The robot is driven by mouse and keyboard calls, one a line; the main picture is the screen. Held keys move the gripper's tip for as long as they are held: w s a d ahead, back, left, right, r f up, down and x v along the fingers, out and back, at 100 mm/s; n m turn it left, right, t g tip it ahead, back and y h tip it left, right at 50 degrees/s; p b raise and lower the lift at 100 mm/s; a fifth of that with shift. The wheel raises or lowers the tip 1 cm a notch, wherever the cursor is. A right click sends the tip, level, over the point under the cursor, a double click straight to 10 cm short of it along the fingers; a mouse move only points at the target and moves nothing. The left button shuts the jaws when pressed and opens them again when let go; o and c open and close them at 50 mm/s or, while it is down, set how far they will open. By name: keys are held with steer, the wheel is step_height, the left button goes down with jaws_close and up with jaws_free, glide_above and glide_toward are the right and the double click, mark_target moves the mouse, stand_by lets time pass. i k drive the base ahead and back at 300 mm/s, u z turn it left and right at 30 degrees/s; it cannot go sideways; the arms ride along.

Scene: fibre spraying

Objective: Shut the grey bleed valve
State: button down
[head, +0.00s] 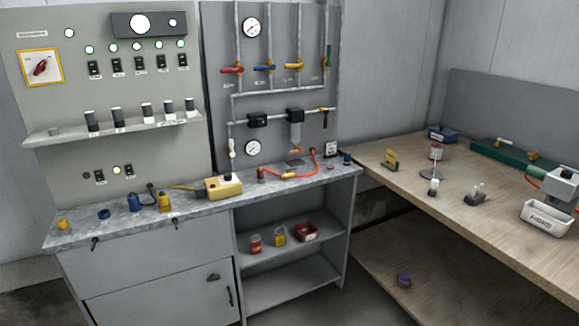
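The pipe panel (275,130) stands upright behind the grey counter. It carries a red-handled valve (232,69), a blue-handled valve (265,68), a yellow-handled valve (293,68) and a green-handled valve (328,56). A small pale fitting (231,148) hangs at the lower left end of the piping; I cannot tell whether it is the grey bleed valve or how it is set. No other grey valve handle can be made out. My gripper is not in view.
The grey counter (200,206) below the panel holds a yellow device (223,187), a red hose (288,176) and small parts. The wooden bench (400,185) at right holds a white labelled bin (547,216) and several items. Open shelves lie below the counter.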

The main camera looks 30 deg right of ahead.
mark_target(293, 168)
steer(key=u, duration=0.4)
steer(key=i, duration=1.15)
steer(key=z, duration=0.25)
